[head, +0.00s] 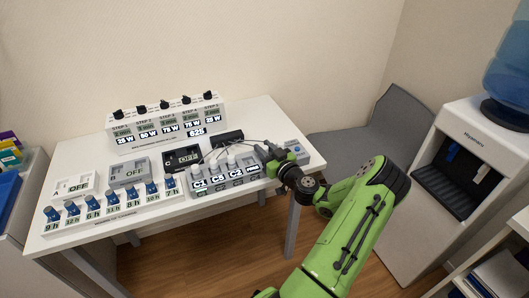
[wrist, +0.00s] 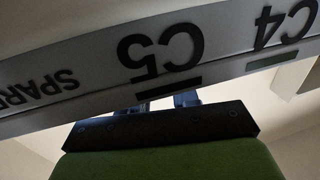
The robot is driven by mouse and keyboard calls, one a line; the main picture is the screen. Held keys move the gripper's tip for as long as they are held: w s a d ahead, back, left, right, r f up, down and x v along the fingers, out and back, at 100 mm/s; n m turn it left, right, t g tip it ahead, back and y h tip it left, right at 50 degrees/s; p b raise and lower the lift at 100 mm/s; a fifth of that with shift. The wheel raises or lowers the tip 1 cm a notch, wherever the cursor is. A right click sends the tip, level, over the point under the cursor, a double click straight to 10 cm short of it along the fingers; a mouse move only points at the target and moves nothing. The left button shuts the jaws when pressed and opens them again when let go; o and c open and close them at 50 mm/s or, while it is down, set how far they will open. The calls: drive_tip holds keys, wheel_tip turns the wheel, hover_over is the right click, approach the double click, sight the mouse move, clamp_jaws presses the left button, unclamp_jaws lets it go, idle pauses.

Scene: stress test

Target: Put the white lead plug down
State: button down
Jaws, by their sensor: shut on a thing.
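My gripper (head: 270,154) is at the right end of the labelled socket block (head: 228,179) on the white table. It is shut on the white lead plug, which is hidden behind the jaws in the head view. In the wrist view the fingers (wrist: 170,103) show only as short dark stubs behind the block's edge, and I cannot make out the plug. The block's front face (wrist: 215,55) fills the wrist view upside down, with SPARE, C5 and C4 labels. I cannot tell whether the plug touches the block. Other white plugs (head: 214,164) stand upright on the block, left of my gripper.
Thin dark leads run from a black box (head: 227,138) behind the block. A grey unit (head: 296,149) sits right of my gripper. A step panel (head: 166,124) stands behind. The table's front right corner is bare.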

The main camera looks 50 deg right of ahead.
drive_tip(key=shift+r, duration=0.1)
drive_tip(key=c, duration=1.3)
unclamp_jaws()
drive_tip(key=shift+f, duration=0.2)
drive_tip(key=o, duration=0.5)
drive_tip(key=shift+c, duration=0.2)
drive_tip(key=shift+r, duration=0.1)
